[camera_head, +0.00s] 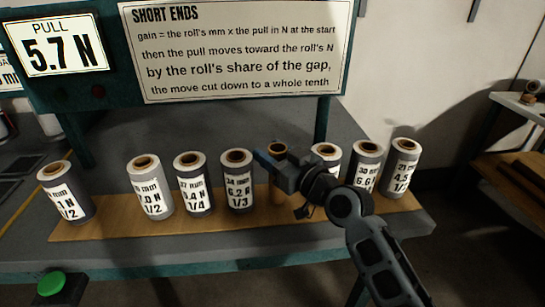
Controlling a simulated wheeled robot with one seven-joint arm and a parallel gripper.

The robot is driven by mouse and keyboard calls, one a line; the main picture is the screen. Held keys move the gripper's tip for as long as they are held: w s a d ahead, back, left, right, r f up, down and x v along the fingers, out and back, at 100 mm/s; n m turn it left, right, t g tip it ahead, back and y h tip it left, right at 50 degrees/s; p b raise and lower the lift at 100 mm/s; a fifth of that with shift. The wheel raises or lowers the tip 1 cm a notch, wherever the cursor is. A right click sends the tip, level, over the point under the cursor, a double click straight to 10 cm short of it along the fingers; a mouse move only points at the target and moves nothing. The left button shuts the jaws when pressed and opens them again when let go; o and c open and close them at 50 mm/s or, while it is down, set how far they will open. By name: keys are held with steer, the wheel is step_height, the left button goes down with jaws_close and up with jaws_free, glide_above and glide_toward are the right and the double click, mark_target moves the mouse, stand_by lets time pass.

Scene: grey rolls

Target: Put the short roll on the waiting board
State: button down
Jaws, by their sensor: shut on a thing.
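My gripper (276,170) reaches in from the right over the long wooden board (200,223). It is shut on a brown, tube-like thing (278,149) with a dark hollow top, which stands in the row between the roll marked 34 mm, 6.2 N, 1/3 (238,185) and a roll partly hidden by my arm (326,152). The gripper hides the tube's middle, and I see no label on it. Left of these stand rolls ending in 1/4 (194,187) and 1/2 (150,188). I cannot tell which is the short roll or the waiting board.
To the right stand rolls marked 30 mm (365,170) and 21 mm (399,169). A leftmost roll (66,195) stands by the board's left end. A display (55,45) reads PULL 5.7 N beside a rule sign (240,45). A green button (50,284) is at front left.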

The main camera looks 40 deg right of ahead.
steer(key=shift+f, duration=0.55)
steer(key=shift+f, duration=0.1)
steer(key=c, duration=0.8)
jaws_free()
steer(key=shift+s+r, duration=0.1)
steer(key=shift+r, duration=0.15)
steer(key=shift+s+a+b, duration=0.15)
steer(key=shift+s+b, duration=0.35)
steer(key=shift+s, duration=2.5)
steer(key=shift+s+a+b, duration=0.1)
steer(key=shift+s+b, duration=0.4)
steer(key=shift+s, duration=2.45)
